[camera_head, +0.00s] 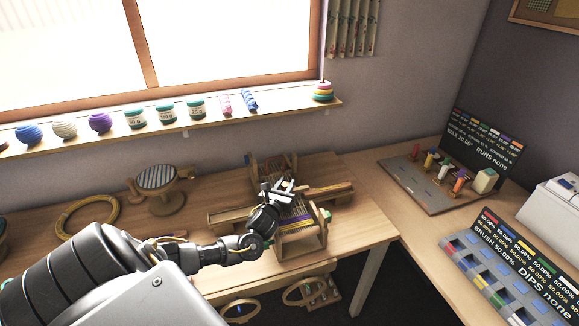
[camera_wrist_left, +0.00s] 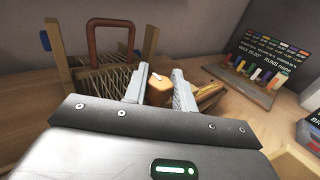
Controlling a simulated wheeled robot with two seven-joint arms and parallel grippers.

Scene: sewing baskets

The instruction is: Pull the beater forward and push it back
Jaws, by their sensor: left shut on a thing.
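A small wooden table loom (camera_head: 300,240) stands near the right end of the wooden table, with purple and pale warp threads across its frame. My left gripper (camera_head: 281,186) is over the middle of the loom and hides part of it. In the left wrist view, my left gripper's fingers (camera_wrist_left: 156,88) stand either side of a brown wooden block (camera_wrist_left: 159,92), which appears to be part of the beater, and are shut on it. A brown arch-shaped bar (camera_wrist_left: 111,22) rises behind, above the threads. The rest of the beater is hidden in the head view. My right gripper is not in view.
A round striped stool-like stand (camera_head: 157,178) and a yellow hoop (camera_head: 87,216) are left of the loom. A board with coloured pegs (camera_head: 435,182) stands on the right-hand table. A white machine (camera_head: 553,215) sits far right.

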